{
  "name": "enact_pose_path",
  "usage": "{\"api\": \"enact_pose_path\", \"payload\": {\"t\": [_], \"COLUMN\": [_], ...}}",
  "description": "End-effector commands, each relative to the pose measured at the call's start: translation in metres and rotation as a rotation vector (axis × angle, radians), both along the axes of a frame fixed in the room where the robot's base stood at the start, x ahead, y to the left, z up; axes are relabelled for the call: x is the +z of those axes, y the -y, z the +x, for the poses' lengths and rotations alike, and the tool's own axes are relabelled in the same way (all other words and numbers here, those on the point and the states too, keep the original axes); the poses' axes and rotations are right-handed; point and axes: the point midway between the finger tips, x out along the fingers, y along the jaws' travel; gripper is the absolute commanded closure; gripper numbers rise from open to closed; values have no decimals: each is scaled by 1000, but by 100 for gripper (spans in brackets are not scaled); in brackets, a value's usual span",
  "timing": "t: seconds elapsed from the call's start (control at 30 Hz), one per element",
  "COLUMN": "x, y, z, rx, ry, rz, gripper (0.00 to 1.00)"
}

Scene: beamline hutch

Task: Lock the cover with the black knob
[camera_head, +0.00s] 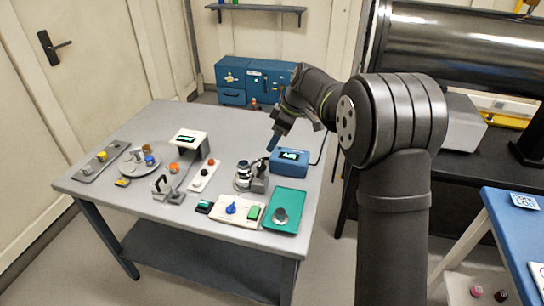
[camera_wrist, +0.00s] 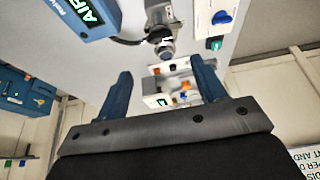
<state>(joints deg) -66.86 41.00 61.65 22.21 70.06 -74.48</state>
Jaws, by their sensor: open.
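My gripper (camera_head: 272,141) is above the table's right part, near the blue display box, with its blue fingers apart. In the wrist view the fingers of my gripper (camera_wrist: 161,68) stand spread with nothing held between them. A metal cylindrical device (camera_head: 243,178) with a dark stand beside it sits below and left of my gripper; it also shows in the wrist view (camera_wrist: 162,36).
The blue display box (camera_head: 289,163) stands close to my gripper, with a cable. A green tray (camera_head: 291,196) and a white board (camera_head: 221,213) with blue and green parts lie at the front. A round plate (camera_head: 131,168) and grey rail (camera_head: 90,175) are left. The back table area is clear.

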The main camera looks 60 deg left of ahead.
Motion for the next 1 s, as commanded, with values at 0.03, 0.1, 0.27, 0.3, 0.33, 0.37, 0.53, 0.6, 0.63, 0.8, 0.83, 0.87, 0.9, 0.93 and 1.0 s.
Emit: {"api": "enact_pose_path", "payload": {"t": [0.03,0.1,0.27,0.3,0.33,0.37,0.53,0.6,0.63,0.8,0.83,0.87,0.9,0.93,1.0], "x": [-12,-27,-58,-65,-70,-74,-93,-97,-98,-100,-100,-100,-100,-100,-100], "y": [-3,-7,-17,-18,-20,-21,-27,-28,-28,-29,-29,-29,-29,-29,-29], "z": [-4,-8,-17,-20,-21,-22,-27,-28,-29,-29,-29,-29,-29,-29,-29], "rx": [2,2,1,1,1,1,0,0,0,0,0,0,0,0,0], "ry": [-2,-2,-1,-1,-1,0,1,0,0,1,1,1,1,1,0], "rz": [-3,-3,-3,-3,-3,-3,-1,-1,-1,-1,-1,-1,-1,-1,0], "gripper": [36,36,36,36,36,36,36,36,36,36,36,36,36,36,48]}}
